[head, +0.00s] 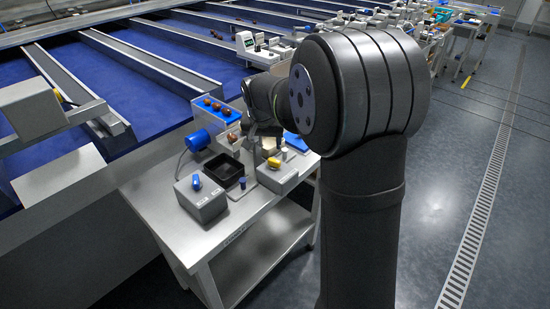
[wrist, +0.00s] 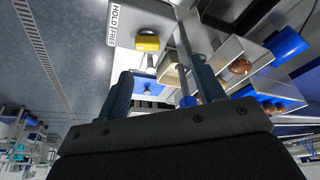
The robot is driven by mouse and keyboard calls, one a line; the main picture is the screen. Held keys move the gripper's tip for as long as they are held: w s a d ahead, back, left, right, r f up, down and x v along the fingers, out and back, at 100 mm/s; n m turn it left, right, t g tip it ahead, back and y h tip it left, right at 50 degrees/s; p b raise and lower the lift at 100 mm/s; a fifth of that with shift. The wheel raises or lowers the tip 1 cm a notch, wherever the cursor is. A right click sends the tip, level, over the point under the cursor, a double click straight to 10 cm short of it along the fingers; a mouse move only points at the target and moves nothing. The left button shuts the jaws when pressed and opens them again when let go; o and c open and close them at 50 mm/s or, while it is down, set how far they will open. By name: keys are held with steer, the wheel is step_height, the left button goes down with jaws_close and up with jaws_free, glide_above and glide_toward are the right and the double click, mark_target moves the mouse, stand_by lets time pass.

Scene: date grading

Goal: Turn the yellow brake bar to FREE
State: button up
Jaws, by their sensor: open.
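The yellow brake bar (wrist: 148,43) sits on a grey box (wrist: 165,17) near the top of the wrist view. A white label (wrist: 115,24) beside it reads HOLD and FREE; the bar lies about level with the word FREE, but I cannot tell its exact setting. In the head view the yellow bar (head: 273,162) shows small on the grey box (head: 279,176) at the table's right side. My gripper (wrist: 160,66) is open and empty, its fingers pointing toward the box, apart from the bar. In the head view my gripper (head: 264,140) is partly hidden behind my arm.
On the steel table (head: 150,190) stand a black tray (head: 224,171), a grey box with a blue knob (head: 203,200) and a blue cylinder (head: 197,140). Brown dates (head: 207,101) lie behind. A blue sheet (head: 294,142) is at right. The table's front left is clear.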

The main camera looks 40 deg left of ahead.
mark_target(274, 161)
step_height(274, 161, up, 6)
steer(key=s+d+m+t+h, duration=0.1)
steer(key=s+m, duration=0.2)
steer(key=m, duration=0.1)
steer(key=x, duration=1.1)
steer(key=w+x, duration=0.1)
steer(key=x, duration=0.5)
steer(key=shift+w+d+r, duration=0.1)
steer(key=shift+d+r, duration=0.05)
steer(key=c, duration=1)
